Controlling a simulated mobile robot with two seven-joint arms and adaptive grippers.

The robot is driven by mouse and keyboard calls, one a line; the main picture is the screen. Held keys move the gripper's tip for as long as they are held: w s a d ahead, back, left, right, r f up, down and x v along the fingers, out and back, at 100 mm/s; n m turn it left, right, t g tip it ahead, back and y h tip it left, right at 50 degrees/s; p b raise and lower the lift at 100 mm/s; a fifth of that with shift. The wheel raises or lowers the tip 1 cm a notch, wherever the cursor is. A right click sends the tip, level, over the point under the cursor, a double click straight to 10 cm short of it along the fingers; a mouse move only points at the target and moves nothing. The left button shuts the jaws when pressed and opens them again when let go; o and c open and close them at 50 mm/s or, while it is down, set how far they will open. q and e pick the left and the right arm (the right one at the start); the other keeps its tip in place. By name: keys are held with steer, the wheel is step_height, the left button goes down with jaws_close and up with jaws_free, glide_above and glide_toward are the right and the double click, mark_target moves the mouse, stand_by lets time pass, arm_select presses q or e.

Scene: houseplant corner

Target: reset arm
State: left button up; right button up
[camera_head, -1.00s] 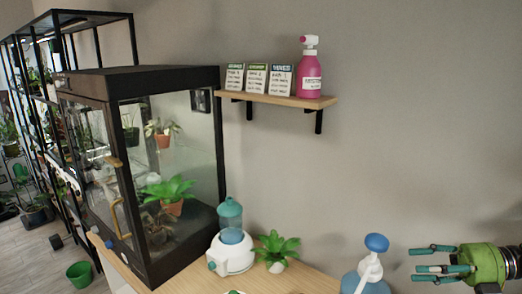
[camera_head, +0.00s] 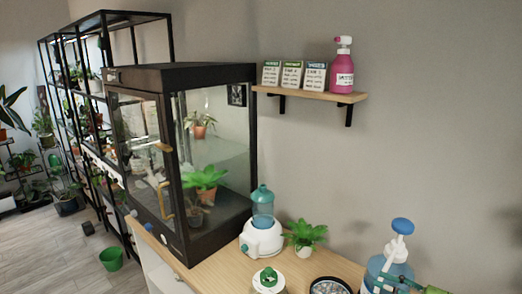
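My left gripper is not in view.
A glass cabinet (camera_head: 210,74) with plants stands on the wooden table (camera_head: 215,278). A white device with a teal tank (camera_head: 262,228) and a potted plant (camera_head: 304,234) stand right of it. A wall shelf (camera_head: 310,94) holds cards and a pink spray bottle (camera_head: 342,72).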

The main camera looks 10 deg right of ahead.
steer(key=s+a+f+m+t+h, duration=0.1)
steer(key=s+a+f+m+h, duration=0.3)
steer(key=a+f+m+h, duration=0.7)
steer(key=s+a+f+m+g, duration=0.2)
steer(key=s+f+m+g, duration=0.25)
steer(key=s, duration=0.65)
steer(key=s+a+f+m+g, duration=0.3)
steer(key=s+m+g, duration=0.3)
steer(key=s, duration=0.4)
step_height(320, 180, down, 28)
steer(key=s+f+b, duration=0.1)
steer(key=s+b, duration=0.2)
steer(key=b, duration=0.3)
arm_select(q)
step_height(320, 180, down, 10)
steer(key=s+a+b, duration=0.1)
steer(key=b, duration=0.3)
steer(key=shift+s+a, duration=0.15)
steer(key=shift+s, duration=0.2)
arm_select(e)
steer(key=s+d+f+g+h, duration=0.1)
steer(key=s+d+f+g, duration=0.1)
steer(key=s+f, duration=1.3)
steer(key=shift+d+f+n, duration=0.35)
steer(key=shift+d+f, duration=0.3)
steer(key=shift+f, duration=0.25)
